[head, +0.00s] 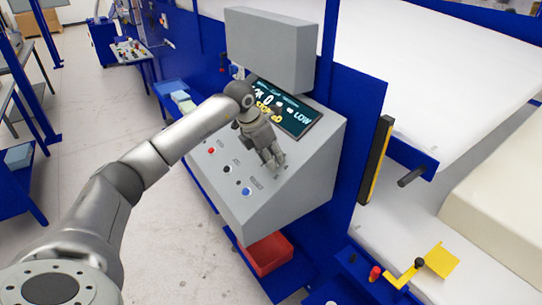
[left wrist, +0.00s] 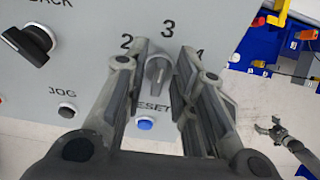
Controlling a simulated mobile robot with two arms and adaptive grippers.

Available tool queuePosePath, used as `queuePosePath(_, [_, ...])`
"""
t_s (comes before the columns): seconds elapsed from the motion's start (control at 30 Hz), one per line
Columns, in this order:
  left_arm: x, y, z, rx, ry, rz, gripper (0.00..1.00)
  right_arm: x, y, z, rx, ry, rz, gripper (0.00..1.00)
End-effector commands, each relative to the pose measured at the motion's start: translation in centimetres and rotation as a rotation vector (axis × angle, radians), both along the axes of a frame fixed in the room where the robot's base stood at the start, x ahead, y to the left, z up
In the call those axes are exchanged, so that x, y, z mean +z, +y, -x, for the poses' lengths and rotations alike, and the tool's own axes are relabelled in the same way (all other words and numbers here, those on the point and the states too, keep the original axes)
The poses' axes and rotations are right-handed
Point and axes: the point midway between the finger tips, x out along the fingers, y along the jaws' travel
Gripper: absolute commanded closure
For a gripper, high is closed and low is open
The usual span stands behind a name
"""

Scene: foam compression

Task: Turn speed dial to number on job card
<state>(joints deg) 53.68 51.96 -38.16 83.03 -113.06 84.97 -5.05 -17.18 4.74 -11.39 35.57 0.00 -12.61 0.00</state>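The speed dial (left wrist: 158,72) is a grey knob on the sloped grey panel, with the numbers 2 and 3 and a partly covered mark printed around it. Its pointer end leans up near the 3. My left gripper (head: 272,162) is over the panel in the head view; in the left wrist view (left wrist: 163,52) its two fingers stand open on either side of the dial. I cannot tell whether they touch it. My right gripper (left wrist: 268,124) shows far right in the left wrist view, apart from the panel, jaws open. I cannot make out a job card.
The display (head: 284,108) shows 0, STOPPED and LOW. Below the dial is the blue RESET button (left wrist: 144,124); the JOG button (left wrist: 67,111) and a black selector (left wrist: 27,43) are to its left. A red bin (head: 266,254) sits below the console.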

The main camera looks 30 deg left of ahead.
Motion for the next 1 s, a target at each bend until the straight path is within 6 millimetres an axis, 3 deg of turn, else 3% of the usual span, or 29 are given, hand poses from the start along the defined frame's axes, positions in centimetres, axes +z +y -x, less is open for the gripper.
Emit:
queuePosePath(0.17, [0.1, 0.0, 0.0, 0.000, 0.000, 0.000, 1.00, 0.0, 0.0, 0.0, 0.000, 0.000, 0.000, 0.00])
queuePosePath(0.57, [-0.1, -0.1, 0.0, -0.071, -0.019, -0.041, 1.00, -1.2, 0.2, 0.0, -0.001, 0.000, -0.002, 0.00])
queuePosePath(1.0, [-0.3, -0.5, 0.2, -0.386, -0.095, -0.219, 1.00, -5.0, 0.5, 0.0, 0.000, 0.001, -0.006, 0.00])
